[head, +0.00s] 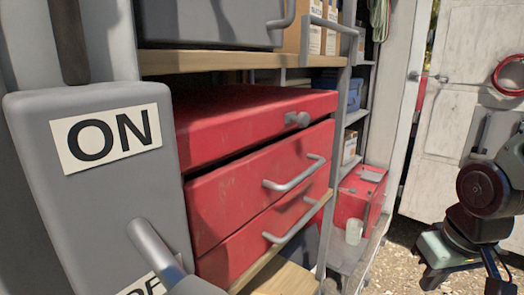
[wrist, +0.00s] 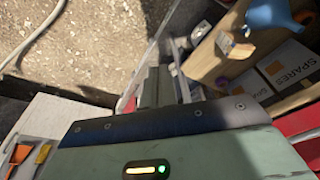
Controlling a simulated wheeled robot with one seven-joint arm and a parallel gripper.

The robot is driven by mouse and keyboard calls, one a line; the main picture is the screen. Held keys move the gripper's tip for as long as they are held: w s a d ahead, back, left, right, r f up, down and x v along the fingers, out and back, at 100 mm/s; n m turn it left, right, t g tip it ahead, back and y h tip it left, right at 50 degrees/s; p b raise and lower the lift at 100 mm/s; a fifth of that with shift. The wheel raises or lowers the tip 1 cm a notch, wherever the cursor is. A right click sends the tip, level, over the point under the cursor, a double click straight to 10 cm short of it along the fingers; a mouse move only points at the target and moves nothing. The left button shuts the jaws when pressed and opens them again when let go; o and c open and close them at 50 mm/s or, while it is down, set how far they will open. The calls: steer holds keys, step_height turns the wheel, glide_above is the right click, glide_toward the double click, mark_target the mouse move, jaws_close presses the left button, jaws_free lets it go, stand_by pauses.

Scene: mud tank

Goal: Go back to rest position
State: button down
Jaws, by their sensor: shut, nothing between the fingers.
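My gripper (wrist: 164,86) shows in the wrist view as grey fingers beyond the dark edge of its pale green body. The fingers are together, with nothing seen between them. In the head view my arm is at the right edge, with the pale green gripper body (head: 440,258) low over the gravel.
A grey switch box (head: 85,180) labelled ON, with a metal lever (head: 153,245), stands close at left. A red case (head: 357,200) and white cup (head: 354,232) sit low beyond the drawers. A white door (head: 450,130) stands behind my arm. The wrist view shows SPARES boxes (wrist: 288,62) and gravel (wrist: 100,45).

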steer(key=s+a+f+n+g+b, duration=0.1)
steer(key=s+a+f+n+b, duration=0.2)
steer(key=s+a+f+b, duration=0.3)
steer(key=s+a+f+n+g+b, duration=0.1)
steer(key=s+a+f+n+b, duration=0.2)
steer(key=s+a+f+b, duration=0.3)
steer(key=a+f+b, duration=0.3)
steer(key=f+b, duration=0.2)
steer(key=shift+s+n, duration=0.2)
steer(key=shift+n, duration=0.2)
